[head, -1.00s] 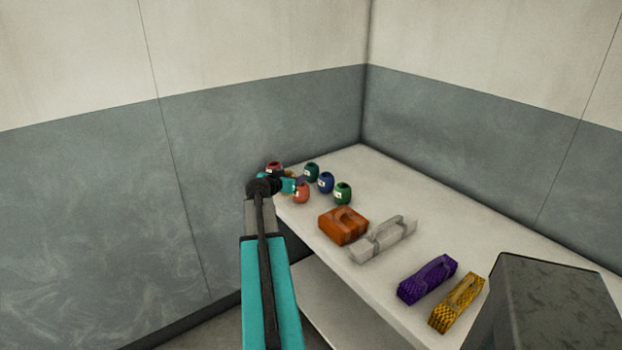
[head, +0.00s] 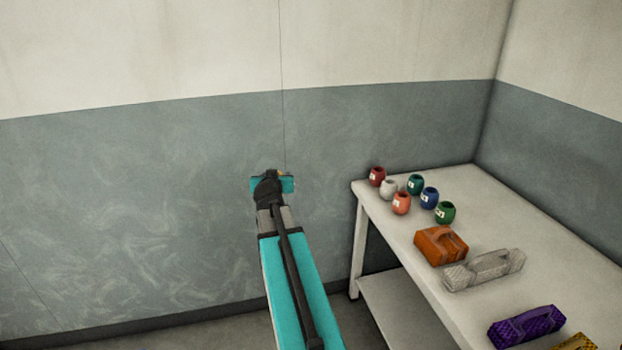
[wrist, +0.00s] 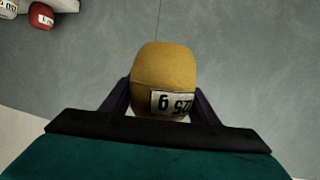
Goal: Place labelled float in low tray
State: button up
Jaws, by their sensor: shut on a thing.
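A yellow float (wrist: 165,75) with a white label is held between the fingers of my gripper (wrist: 160,105) in the wrist view. The label shows upside down, and its marks look like "SZ" or "25" and a 6 or 9. In the head view my gripper (head: 272,178) is off the table's left end, in front of the grey wall. Only a sliver of the yellow float (head: 281,173) shows there past my wrist. No low tray is in view.
A white table (head: 470,190) with a lower shelf (head: 400,310) stands at the right. Several labelled floats, among them a red one (head: 377,176) and a green one (head: 445,212), stand at its left end. An orange bundle (head: 440,246), a grey one (head: 484,270) and a purple one (head: 525,326) lie nearer.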

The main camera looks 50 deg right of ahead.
jog(key=w+a+r+n+t+y, duration=0.1)
jog(key=w+a+r+n+y, duration=0.2)
jog(key=a, duration=1.1)
jog(key=w+a+r+n+t+y, duration=0.2)
jog(key=w+a+r+n+y, duration=0.1)
jog(key=a, duration=1)
jog(key=w+a+r+n+t+y, duration=0.1)
jog(key=w+a+r+n+y, duration=0.1)
jog(key=a, duration=1.2)
jog(key=w+n+y, duration=0.1)
jog(key=w+y, duration=0.1)
jog(key=shift+w+a+r, duration=0.3)
jog(key=shift+w+r, duration=0.05)
jog(key=shift+r, duration=0.05)
jog(key=shift+d, duration=0.1)
